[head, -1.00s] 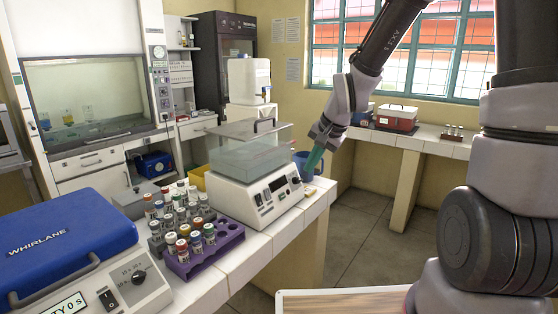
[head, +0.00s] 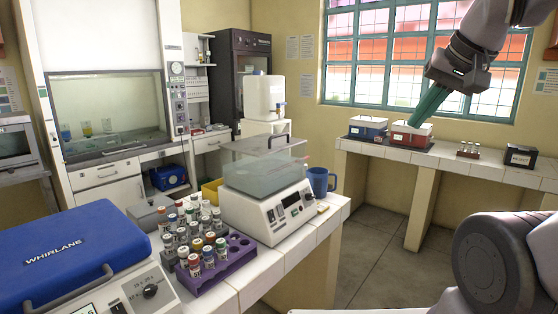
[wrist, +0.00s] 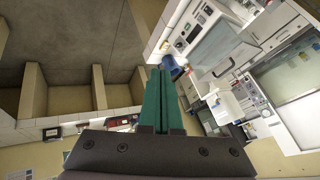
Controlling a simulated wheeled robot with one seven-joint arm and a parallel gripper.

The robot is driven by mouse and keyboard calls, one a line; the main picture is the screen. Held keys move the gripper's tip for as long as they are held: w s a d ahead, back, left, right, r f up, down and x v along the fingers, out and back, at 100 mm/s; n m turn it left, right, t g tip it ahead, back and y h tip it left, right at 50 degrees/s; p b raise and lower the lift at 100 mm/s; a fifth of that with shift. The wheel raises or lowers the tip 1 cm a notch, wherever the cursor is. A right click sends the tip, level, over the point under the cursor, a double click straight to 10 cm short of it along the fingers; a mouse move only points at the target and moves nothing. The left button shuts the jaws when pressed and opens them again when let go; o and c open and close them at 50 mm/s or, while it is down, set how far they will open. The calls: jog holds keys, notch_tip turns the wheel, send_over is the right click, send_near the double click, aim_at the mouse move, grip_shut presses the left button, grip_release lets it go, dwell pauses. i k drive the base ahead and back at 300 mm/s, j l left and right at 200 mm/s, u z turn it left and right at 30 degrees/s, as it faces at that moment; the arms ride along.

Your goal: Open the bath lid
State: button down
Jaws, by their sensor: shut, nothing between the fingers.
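The water bath (head: 268,205) stands on the white-tiled bench, a white box with a display and a clear tank. Its translucent lid (head: 250,148) lies flat over the tank, with a dark bar handle (head: 285,139) on top. The lid also shows in the wrist view (wrist: 213,50), ahead of and to the right of the fingers. My gripper (head: 417,120) is up to the right of the bath, well apart from it. Its green fingers (wrist: 161,75) are together and empty, pointing downward in the head view.
A rack of capped tubes (head: 215,262) stands left of the bath, beside the blue Whirlane machine (head: 75,250). A blue mug (head: 320,182) is close behind the bath's right side. Red (head: 409,138) and blue (head: 366,128) boxes sit on the window bench. Open floor lies between the benches.

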aim_at(259, 145)
jog(key=i+u, duration=0.1)
jog(key=u, duration=0.25)
jog(key=i+u, duration=0.15)
jog(key=u, duration=0.2)
jog(key=i+l+u, duration=0.1)
jog(key=u, duration=0.3)
